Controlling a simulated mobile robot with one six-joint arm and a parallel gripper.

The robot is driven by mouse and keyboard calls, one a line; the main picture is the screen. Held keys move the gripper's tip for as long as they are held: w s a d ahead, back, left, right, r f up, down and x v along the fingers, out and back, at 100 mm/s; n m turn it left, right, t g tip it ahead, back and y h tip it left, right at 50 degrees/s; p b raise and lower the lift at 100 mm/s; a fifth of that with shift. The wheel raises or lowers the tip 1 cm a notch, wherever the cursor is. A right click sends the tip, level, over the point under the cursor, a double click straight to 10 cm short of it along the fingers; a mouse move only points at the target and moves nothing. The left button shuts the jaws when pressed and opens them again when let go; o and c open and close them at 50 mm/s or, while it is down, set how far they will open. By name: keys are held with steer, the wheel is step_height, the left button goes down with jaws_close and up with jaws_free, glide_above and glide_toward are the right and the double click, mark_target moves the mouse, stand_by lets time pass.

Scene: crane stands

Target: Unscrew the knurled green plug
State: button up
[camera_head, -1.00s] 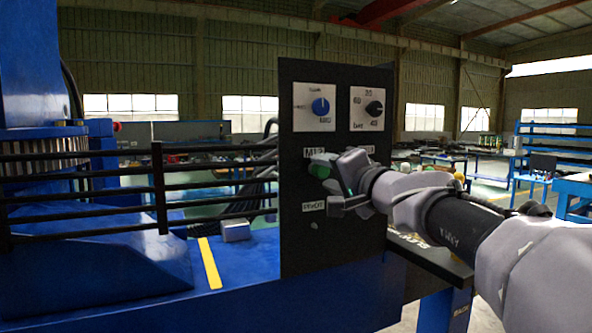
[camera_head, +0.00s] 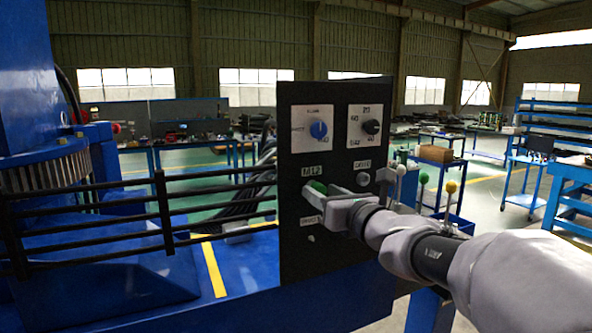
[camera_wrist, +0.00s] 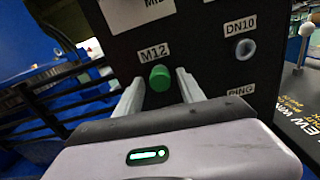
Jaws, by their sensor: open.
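The knurled green plug (camera_wrist: 160,78) sticks out of the black panel below the M12 label in the wrist view. It also shows in the head view (camera_head: 319,187), partly hidden by my gripper. My gripper (camera_wrist: 158,85) is open, with one finger on each side of the plug. The fingers look apart from the plug, with a gap on each side. In the head view my gripper (camera_head: 325,192) reaches the panel from the right.
The black panel (camera_head: 300,255) carries a blue knob (camera_head: 319,130) and a black knob (camera_head: 371,127) above. A DN10 port (camera_wrist: 245,48) sits right of the plug. Ball-topped levers (camera_head: 423,178) stand right of the panel. Black rails (camera_head: 80,179) run on the left.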

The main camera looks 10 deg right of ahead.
steer(key=shift+r+m+p, duration=0.4)
steer(key=shift+m+p, duration=0.7)
steer(key=shift+p, duration=0.05)
steer(key=shift+m+p, duration=0.85)
steer(key=shift+m, duration=0.05)
steer(key=shift+f+m, duration=0.25)
steer(key=shift+m, duration=0.25)
steer(key=shift+f, duration=0.25)
jaws_close()
